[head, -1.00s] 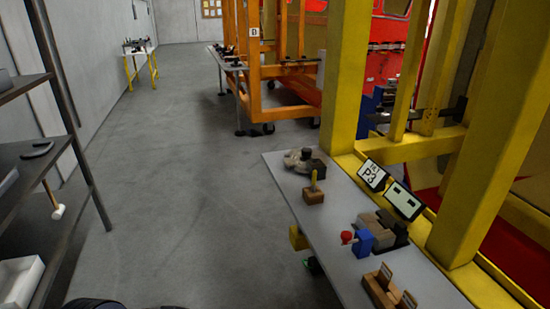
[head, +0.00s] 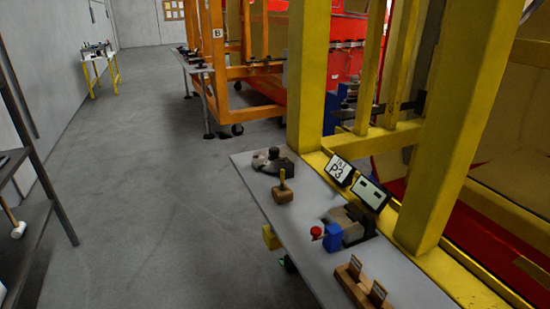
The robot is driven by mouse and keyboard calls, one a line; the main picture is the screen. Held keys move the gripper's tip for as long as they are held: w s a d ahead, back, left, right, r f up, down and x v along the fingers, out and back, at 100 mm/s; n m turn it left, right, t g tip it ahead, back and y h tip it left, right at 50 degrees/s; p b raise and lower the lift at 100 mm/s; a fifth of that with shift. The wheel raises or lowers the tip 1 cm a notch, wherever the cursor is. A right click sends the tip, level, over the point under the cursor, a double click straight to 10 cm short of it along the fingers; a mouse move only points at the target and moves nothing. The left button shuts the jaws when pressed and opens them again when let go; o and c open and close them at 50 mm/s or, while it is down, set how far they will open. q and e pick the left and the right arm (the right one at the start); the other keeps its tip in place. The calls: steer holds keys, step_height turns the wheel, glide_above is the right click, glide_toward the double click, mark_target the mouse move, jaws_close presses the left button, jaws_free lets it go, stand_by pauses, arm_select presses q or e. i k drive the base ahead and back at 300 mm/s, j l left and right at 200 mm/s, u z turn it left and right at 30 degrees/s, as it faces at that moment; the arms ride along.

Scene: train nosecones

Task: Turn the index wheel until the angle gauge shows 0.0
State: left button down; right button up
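A gauge panel with a pale screen (head: 373,192) stands at the back edge of the grey bench (head: 300,240); its reading is too small to make out. Beside it is a tilted sign marked P3 (head: 340,170). In front of the panel sits a blue block (head: 333,237) with a red knob (head: 316,232), next to a grey and brown fixture (head: 355,222). I cannot tell for sure which part is the index wheel; a dark round-topped device (head: 272,160) stands at the far end of the bench. Neither of my grippers shows.
A wooden block with an upright handle (head: 284,188) and a slotted wooden holder (head: 362,287) stand on the bench. Yellow posts (head: 455,125) rise behind it. A dark shelf (head: 35,190) is at the left. The grey floor (head: 160,200) between is clear.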

mark_target(266, 159)
steer(key=z, duration=0.9)
steer(key=k+z, duration=0.1)
steer(key=z, duration=1.25)
steer(key=k+z, duration=0.1)
steer(key=z, duration=0.35)
steer(key=j+u, duration=0.15)
steer(key=j, duration=0.4)
steer(key=k+j+u, duration=0.15)
steer(key=j, duration=0.45)
steer(key=j+u, duration=0.15)
steer(key=j, duration=0.4)
steer(key=i+j+u, duration=0.15)
steer(key=j, duration=0.4)
steer(key=j+u, duration=0.1)
steer(key=j, duration=0.5)
steer(key=i+j+u, duration=0.15)
steer(key=j, duration=0.4)
steer(key=j+u, duration=0.15)
steer(key=j, duration=0.4)
steer(key=i+j+u, duration=0.1)
steer(key=i+j, duration=0.3)
